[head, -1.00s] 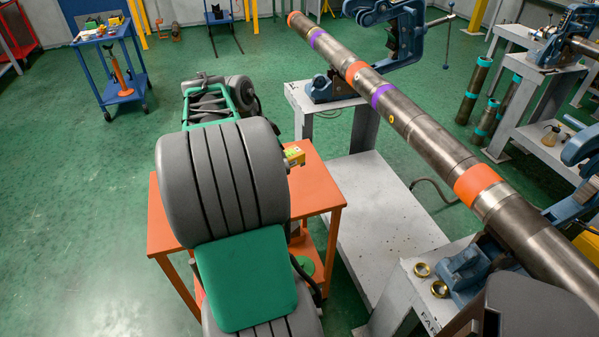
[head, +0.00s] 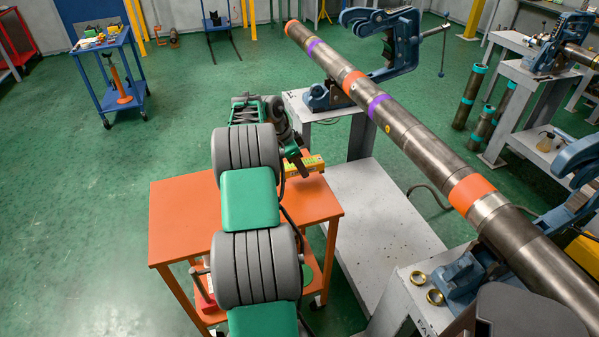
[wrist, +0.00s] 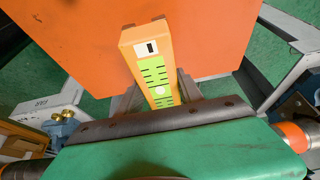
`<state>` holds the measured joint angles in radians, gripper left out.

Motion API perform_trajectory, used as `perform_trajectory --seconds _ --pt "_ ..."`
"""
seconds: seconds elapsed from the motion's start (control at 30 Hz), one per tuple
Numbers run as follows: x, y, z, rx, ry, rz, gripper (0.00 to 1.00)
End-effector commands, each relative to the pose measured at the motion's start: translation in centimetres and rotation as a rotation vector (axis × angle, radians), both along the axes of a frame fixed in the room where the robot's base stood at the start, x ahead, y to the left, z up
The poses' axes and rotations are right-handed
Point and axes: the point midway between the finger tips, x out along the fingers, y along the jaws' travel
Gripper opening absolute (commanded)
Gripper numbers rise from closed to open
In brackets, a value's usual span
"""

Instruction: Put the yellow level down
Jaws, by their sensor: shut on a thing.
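The yellow level (head: 303,166) shows beyond my arm in the head view, at the right part of the orange table (head: 180,222). In the wrist view the level (wrist: 158,75) has yellow-green faces with dark marks and extends out from between my fingers over the orange tabletop (wrist: 220,35). My gripper (wrist: 160,93) is shut on the level. In the head view my arm hides much of the gripper (head: 297,168). I cannot tell whether the level touches the tabletop.
A long steel pipe (head: 420,137) with orange and purple bands lies in blue vises to the right of the orange table. The left part of the orange tabletop is clear.

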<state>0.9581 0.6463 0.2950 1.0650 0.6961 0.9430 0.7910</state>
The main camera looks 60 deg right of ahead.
Motion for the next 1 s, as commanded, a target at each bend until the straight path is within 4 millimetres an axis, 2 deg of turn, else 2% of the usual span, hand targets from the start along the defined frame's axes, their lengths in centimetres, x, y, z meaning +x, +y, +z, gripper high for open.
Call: perform_trajectory --seconds 0.2,0.53,0.57,0.8,1.0 --pt "0.1 -0.3 -3.1 0.002 0.002 0.000 0.00" --pt "0.2 -0.3 -3.8 -0.001 -0.001 0.000 0.00" --pt "0.1 -0.2 -3.8 0.001 0.001 0.001 0.45" --pt "0.1 -0.2 -3.8 0.002 0.000 0.001 0.65" --pt "0.1 -0.2 -3.7 0.001 0.001 0.001 0.65"
